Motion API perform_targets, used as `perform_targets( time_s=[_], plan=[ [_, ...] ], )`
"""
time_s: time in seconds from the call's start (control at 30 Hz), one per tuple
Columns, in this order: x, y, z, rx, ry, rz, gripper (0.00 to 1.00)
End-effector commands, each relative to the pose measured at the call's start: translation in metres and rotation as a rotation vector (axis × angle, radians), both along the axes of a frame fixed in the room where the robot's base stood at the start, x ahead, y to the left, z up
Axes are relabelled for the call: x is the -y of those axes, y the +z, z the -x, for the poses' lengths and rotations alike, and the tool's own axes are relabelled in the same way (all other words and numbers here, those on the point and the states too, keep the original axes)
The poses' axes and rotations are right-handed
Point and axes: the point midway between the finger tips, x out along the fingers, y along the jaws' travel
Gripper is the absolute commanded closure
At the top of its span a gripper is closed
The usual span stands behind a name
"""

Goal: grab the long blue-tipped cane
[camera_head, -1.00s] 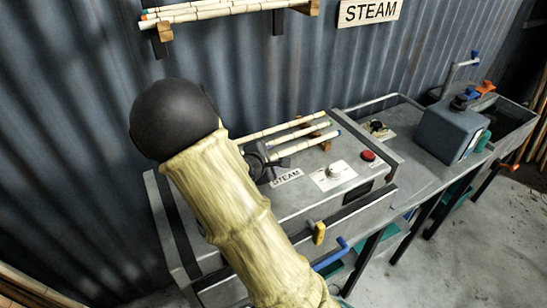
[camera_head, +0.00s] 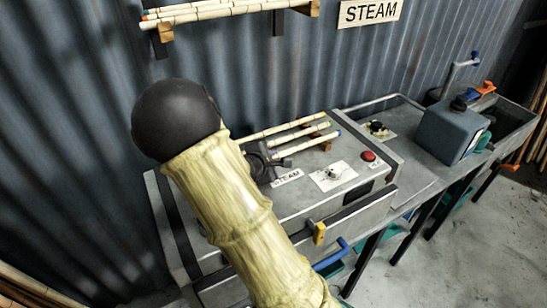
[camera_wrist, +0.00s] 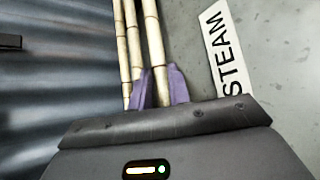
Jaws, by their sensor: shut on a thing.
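Three pale bamboo canes lie side by side on top of the grey steam box, raised on a wooden rest at their right end. The nearest cane (camera_head: 306,146) has a blue tip at its right end; in the wrist view it is the rightmost cane (camera_wrist: 153,38). My gripper (camera_wrist: 159,88) has its purple fingers on either side of this cane and is shut on it. The middle cane (camera_head: 303,134) and the far cane (camera_head: 265,132) lie just beside it. In the head view, my arm partly hides the gripper and the canes' left ends.
The steam box (camera_head: 230,283) has a STEAM label (camera_head: 287,178), a red button (camera_head: 368,156) and a yellow latch (camera_head: 319,233). A wall rack (camera_head: 225,12) holds more canes above. A blue-grey can (camera_head: 450,130) stands on the bench to the right. The corrugated wall is close behind.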

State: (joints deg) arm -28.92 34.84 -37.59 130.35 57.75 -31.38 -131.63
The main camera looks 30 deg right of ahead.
Motion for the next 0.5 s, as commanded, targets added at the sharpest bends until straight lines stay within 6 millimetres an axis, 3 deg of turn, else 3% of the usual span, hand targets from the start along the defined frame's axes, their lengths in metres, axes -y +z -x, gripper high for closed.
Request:
perform_targets(
  time_s=[0.17,0.5],
  plan=[
    [-0.001,0.021,-0.001,0.004,0.002,0.0,1.0],
    [-0.001,0.088,-0.001,0.004,0.001,0.001,1.0]
  ],
)
